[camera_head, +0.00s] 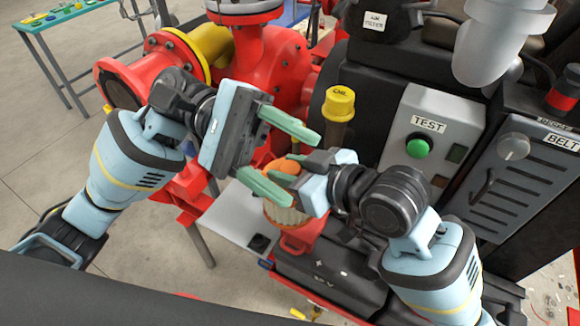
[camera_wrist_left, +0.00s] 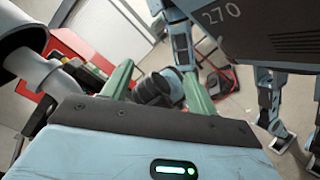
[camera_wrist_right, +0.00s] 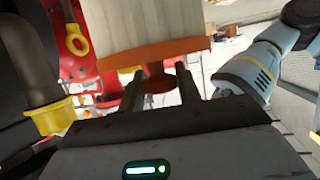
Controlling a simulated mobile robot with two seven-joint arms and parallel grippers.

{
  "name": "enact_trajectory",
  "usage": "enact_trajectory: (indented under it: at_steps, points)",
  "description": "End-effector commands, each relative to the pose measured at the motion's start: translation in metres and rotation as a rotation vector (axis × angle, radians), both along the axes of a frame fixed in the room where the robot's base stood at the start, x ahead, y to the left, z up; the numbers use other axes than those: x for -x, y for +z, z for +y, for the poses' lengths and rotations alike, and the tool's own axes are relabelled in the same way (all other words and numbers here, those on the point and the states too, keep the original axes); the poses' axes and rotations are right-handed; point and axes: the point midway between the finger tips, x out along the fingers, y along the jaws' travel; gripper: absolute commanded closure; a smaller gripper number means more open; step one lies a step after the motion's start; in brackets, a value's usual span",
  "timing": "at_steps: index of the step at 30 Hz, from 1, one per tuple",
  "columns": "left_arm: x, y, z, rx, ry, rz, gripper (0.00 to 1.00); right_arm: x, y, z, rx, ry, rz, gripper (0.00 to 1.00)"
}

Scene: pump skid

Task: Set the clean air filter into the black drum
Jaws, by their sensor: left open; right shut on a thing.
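The air filter has an orange end cap with a knob and a pale body (camera_head: 287,214); it also shows in the right wrist view (camera_wrist_right: 130,22). My right gripper (camera_wrist_right: 160,82) is shut on its knob and holds it near the middle of the head view, below the yellow-capped post.
The yellow CAL cap (camera_head: 339,102) stands close behind the grippers. A TEST box (camera_head: 430,140) with a green button and a BELT panel (camera_head: 515,180) are to the right. Red pipework (camera_head: 270,65) fills the back. Open floor (camera_head: 50,140) lies left, with a table (camera_head: 70,25).

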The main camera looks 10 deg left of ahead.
Motion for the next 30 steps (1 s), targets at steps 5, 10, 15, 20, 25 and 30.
enact_trajectory:
  at_steps: [5, 10, 15, 20, 25, 30]
  points:
    - [-0.017, -0.002, 0.015, 0.143, 0.090, 0.526, 0.42, 0.000, 0.001, 0.000, -0.001, 0.000, -0.001, 0.93]
    - [-0.049, -0.023, 0.037, 0.270, 0.131, 1.077, 0.42, 0.000, 0.001, 0.000, -0.001, 0.000, -0.001, 0.93]
    - [-0.081, -0.073, 0.066, 0.420, 0.124, 1.649, 0.42, 0.000, 0.001, 0.000, -0.001, 0.000, -0.001, 0.93]
    - [-0.096, -0.141, 0.094, 0.589, 0.072, 2.143, 0.42, 0.000, 0.001, 0.000, -0.001, 0.000, -0.001, 0.93]
    - [-0.091, -0.217, 0.116, 0.789, -0.021, 2.564, 0.42, 0.000, 0.001, 0.000, -0.001, 0.000, -0.002, 0.93]
    - [-0.068, -0.291, 0.130, 1.025, -0.146, 2.912, 0.42, 0.000, 0.001, 0.000, -0.002, 0.000, -0.001, 0.93]
